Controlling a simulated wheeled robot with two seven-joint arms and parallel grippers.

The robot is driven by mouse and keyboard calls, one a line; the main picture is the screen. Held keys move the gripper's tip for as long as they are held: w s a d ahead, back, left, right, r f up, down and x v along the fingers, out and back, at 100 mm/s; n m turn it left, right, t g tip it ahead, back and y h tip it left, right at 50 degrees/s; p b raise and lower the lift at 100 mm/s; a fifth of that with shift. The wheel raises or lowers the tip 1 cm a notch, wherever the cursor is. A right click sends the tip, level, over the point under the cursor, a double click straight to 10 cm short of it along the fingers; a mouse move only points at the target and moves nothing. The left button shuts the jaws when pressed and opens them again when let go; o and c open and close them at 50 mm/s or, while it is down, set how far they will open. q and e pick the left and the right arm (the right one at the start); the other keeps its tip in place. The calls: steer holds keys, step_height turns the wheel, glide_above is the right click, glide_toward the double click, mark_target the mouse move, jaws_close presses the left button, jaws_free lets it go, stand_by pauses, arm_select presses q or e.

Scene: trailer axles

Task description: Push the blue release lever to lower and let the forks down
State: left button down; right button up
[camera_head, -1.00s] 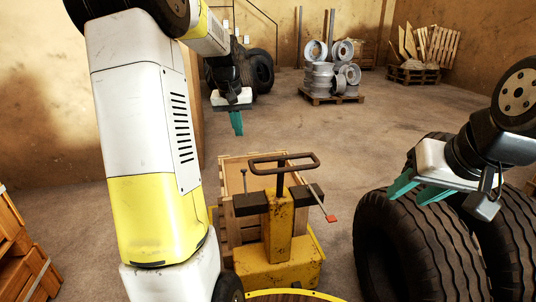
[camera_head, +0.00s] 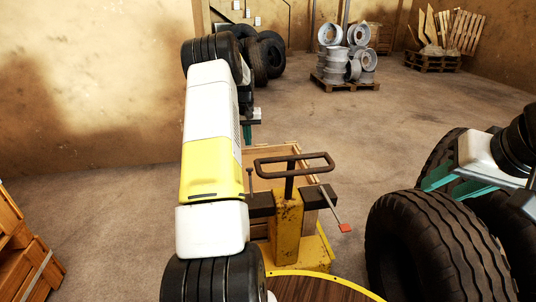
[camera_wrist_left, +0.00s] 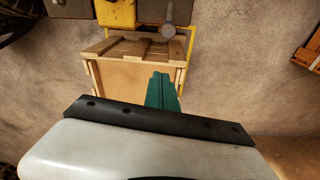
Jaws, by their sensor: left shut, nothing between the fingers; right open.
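A yellow lift truck (camera_head: 287,228) with a dark loop handle (camera_head: 293,165) stands in the middle of the head view. A thin lever with a red tip (camera_head: 345,228) sticks out on its right. A thin upright lever (camera_head: 250,182) stands on its left; its round grey knob (camera_wrist_left: 168,31) shows in the left wrist view. I see no blue on either. My left gripper (camera_head: 249,134) is mostly hidden behind my arm; in the left wrist view its teal fingers (camera_wrist_left: 162,92) are shut and empty, over the crate, apart from the knob. My right gripper (camera_head: 456,184) is open at the right.
A wooden crate (camera_wrist_left: 122,74) sits against the truck. Large tyres (camera_head: 428,240) stand at the right, close below my right gripper. Wooden crates (camera_head: 22,255) are at the left edge. A pallet of rims (camera_head: 345,83) is far back, with open floor before it.

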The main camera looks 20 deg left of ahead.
arm_select(q)
step_height(320, 180, down, 9)
steer(key=s+d, duration=0.1)
steer(key=s, duration=0.1)
steer(key=shift+s+d, duration=0.15)
stand_by(0.5)
